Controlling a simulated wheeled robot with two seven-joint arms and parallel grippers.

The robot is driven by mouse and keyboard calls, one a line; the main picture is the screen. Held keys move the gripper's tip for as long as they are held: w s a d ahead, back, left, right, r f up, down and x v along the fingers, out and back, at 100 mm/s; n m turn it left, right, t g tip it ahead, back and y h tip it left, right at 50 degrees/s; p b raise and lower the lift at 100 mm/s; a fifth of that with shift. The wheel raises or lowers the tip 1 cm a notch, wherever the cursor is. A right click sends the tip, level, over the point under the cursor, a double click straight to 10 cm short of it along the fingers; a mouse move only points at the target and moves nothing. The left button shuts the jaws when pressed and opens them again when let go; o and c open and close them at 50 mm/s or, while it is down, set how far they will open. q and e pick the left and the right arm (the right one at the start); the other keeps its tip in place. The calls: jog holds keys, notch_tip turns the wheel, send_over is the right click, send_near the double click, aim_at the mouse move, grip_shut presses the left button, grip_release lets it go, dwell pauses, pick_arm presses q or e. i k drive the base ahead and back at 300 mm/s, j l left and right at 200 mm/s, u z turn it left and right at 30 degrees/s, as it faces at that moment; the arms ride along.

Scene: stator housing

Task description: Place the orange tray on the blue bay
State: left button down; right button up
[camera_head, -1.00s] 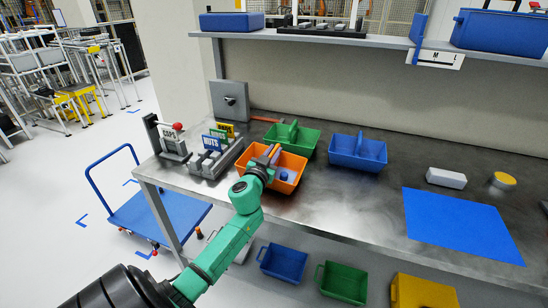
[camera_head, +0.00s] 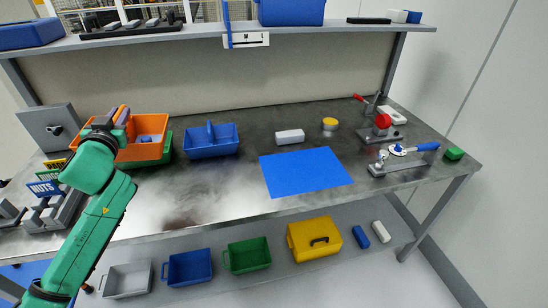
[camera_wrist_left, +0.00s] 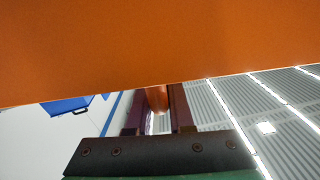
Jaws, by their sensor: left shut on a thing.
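The orange tray (camera_head: 142,152) is at the left of the head view, in front of part of the green tray (camera_head: 167,147). It appears raised off the table and holds a small blue-violet item. My left gripper (camera_head: 118,117) is shut on the orange tray at its left side; the fingertips are partly hidden. In the left wrist view the orange tray (camera_wrist_left: 150,45) fills the top, with the gripper fingers (camera_wrist_left: 158,105) below it. The blue bay (camera_head: 305,172) is a flat, empty blue rectangle on the table, right of the orange tray and apart from it. My right gripper is not in view.
A blue divided tray (camera_head: 211,141) stands between the orange tray and the blue bay. A white block (camera_head: 289,137) and a yellow-topped round container (camera_head: 330,124) sit behind the bay. Toggle clamps (camera_head: 400,160) stand right of it. The table front is clear.

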aim_at(304, 169)
jog(key=i+l, duration=0.1)
jog(key=l, duration=0.35)
jog(key=i+l, duration=0.1)
jog(key=l, duration=0.4)
jog(key=i+l, duration=0.15)
jog(key=l, duration=0.3)
jog(key=i+l, duration=0.1)
jog(key=l, duration=0.4)
jog(key=i+l, duration=0.1)
jog(key=l, duration=0.35)
